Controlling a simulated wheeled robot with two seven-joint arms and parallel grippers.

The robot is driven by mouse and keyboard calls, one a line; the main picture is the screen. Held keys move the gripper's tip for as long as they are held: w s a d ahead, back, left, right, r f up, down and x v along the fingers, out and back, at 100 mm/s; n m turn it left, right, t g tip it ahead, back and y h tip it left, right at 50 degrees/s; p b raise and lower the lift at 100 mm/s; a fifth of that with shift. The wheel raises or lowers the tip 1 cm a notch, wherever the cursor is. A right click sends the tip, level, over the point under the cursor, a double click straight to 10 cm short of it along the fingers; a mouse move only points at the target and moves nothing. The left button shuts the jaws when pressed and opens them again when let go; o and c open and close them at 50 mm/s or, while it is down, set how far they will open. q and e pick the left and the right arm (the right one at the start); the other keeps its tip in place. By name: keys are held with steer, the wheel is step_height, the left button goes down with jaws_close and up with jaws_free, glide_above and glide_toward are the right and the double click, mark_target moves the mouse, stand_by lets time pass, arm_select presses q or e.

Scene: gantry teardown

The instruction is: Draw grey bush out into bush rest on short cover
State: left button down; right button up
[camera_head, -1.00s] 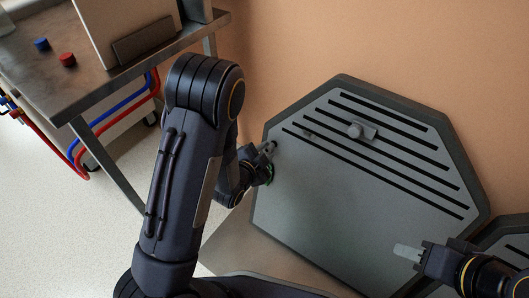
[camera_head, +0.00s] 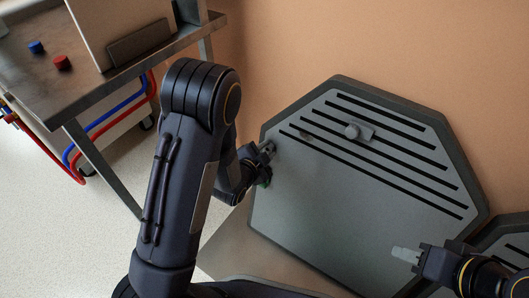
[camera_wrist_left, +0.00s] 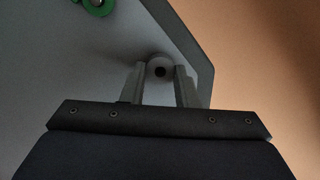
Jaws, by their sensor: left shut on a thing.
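The grey bush (camera_wrist_left: 160,68) shows in the left wrist view as a short round piece with a dark hole, between the fingertips of my left gripper (camera_wrist_left: 160,88). My left gripper (camera_head: 267,150) is shut on it at the left edge of a large grey eight-sided panel (camera_head: 330,200) in the head view. The bush itself is too small to make out there. My right gripper (camera_head: 408,254) is at the lower right, in front of the panel, with a pale piece or fingertips at its end. I cannot tell which part is the short cover or its bush rest.
The panel has several dark slots and a round knob (camera_head: 352,131) on a small plate. A second slotted panel (camera_head: 512,250) stands at the lower right. A metal table (camera_head: 95,75) with a blue and a red cap is at the upper left. A green ring (camera_wrist_left: 98,4) shows in the wrist view.

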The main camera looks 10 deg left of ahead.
arm_select(q)
steer(key=c, duration=1.6)
jaws_free()
steer(key=shift+w+d+f, duration=0.1)
steer(key=shift+w, duration=0.05)
steer(key=o, duration=0.6)
steer(key=shift+c, duration=0.2)
steer(key=v, duration=1.2)
steer(key=shift+a+p, duration=0.25)
steer(key=shift+p, duration=0.05)
steer(key=shift+f, duration=0.15)
